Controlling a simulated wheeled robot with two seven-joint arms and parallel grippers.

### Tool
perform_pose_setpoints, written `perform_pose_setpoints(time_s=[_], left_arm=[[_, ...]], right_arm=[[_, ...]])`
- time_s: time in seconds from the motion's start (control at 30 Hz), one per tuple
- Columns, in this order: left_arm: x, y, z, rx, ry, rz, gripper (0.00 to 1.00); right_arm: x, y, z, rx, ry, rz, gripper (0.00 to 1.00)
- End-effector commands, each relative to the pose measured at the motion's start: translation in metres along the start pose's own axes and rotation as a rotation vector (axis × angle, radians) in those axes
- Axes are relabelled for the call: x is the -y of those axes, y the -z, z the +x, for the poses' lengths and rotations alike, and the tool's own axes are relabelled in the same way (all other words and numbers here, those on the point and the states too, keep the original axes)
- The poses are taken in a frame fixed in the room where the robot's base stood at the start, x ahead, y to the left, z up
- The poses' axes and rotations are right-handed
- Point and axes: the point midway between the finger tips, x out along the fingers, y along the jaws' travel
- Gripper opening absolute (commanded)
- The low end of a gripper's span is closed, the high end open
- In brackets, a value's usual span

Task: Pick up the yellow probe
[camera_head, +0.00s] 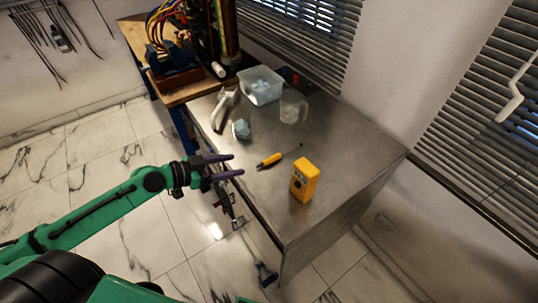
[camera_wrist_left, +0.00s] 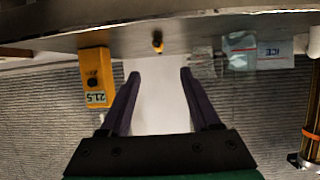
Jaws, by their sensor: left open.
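The yellow probe (camera_head: 270,160) lies on the metal table, its thin dark shaft pointing to the back right. In the left wrist view its yellow handle end (camera_wrist_left: 157,42) shows end-on, beyond the fingertips. The yellow gauge box (camera_head: 304,180) stands to the right of the probe; its display reads 21.5 in the left wrist view (camera_wrist_left: 97,75). My left gripper (camera_head: 238,164) is open and empty at the table's left edge, to the left of the probe handle with a gap between. Its two dark fingers also show in the left wrist view (camera_wrist_left: 160,73). My right gripper is out of view.
The metal table (camera_head: 345,165) holds a clear bin (camera_head: 261,85), a clear mug (camera_head: 293,107), a grey-blue lump (camera_head: 241,129) and a white tool (camera_head: 224,108) farther back. A wooden bench (camera_head: 140,40) with cables adjoins. Table space around the probe is clear.

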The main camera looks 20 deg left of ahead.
Motion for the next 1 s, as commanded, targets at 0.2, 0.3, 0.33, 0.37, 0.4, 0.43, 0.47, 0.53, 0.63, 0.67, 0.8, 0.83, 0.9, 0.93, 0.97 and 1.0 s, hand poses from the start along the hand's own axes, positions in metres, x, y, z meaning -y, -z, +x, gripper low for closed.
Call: perform_pose_setpoints(time_s=[0.2,0.3,0.33,0.37,0.4,0.43,0.47,0.53,0.63,0.67,0.8,0.83,0.9,0.93,0.97,1.0], left_arm=[[0.002,0.004,0.032,-0.005,0.004,0.003,0.64],[0.003,0.005,0.051,-0.008,0.006,-0.003,0.64],[0.002,0.006,0.057,-0.006,0.004,0.0,0.64],[0.002,0.005,0.062,-0.006,0.006,-0.002,0.64],[0.003,0.004,0.068,-0.006,0.007,-0.002,0.64],[0.002,0.004,0.072,-0.005,0.006,-0.003,0.64],[0.002,0.003,0.075,-0.003,0.006,-0.002,0.64],[0.001,0.003,0.083,-0.002,0.005,-0.002,0.64],[-0.002,0.005,0.1,-0.003,0.004,-0.005,0.64],[-0.002,0.005,0.106,-0.003,0.004,-0.004,0.64],[-0.002,0.0,0.128,-0.001,0.005,0.0,0.64],[-0.002,-0.001,0.13,0.0,0.005,0.0,0.64],[-0.003,-0.002,0.131,0.0,0.004,0.001,0.64],[-0.003,-0.002,0.131,0.0,0.004,0.001,0.64],[-0.003,-0.002,0.131,0.0,0.004,0.001,0.64],[-0.003,-0.002,0.131,0.0,0.004,0.0,0.64]], right_arm=[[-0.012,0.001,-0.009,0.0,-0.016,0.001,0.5],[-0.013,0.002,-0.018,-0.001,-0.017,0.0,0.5],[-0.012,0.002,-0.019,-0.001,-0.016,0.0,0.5],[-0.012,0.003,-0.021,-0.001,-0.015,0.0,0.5],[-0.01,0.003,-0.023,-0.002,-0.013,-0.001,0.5],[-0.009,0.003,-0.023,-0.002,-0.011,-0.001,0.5],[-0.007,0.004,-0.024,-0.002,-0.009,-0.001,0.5],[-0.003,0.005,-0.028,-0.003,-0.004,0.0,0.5],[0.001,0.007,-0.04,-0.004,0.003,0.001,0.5],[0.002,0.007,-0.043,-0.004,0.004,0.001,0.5],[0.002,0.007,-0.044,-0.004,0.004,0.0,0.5],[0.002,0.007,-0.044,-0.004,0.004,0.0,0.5],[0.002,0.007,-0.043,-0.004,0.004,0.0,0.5],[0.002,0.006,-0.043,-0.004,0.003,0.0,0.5],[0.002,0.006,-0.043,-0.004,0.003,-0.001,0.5],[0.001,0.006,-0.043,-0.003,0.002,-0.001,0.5]])
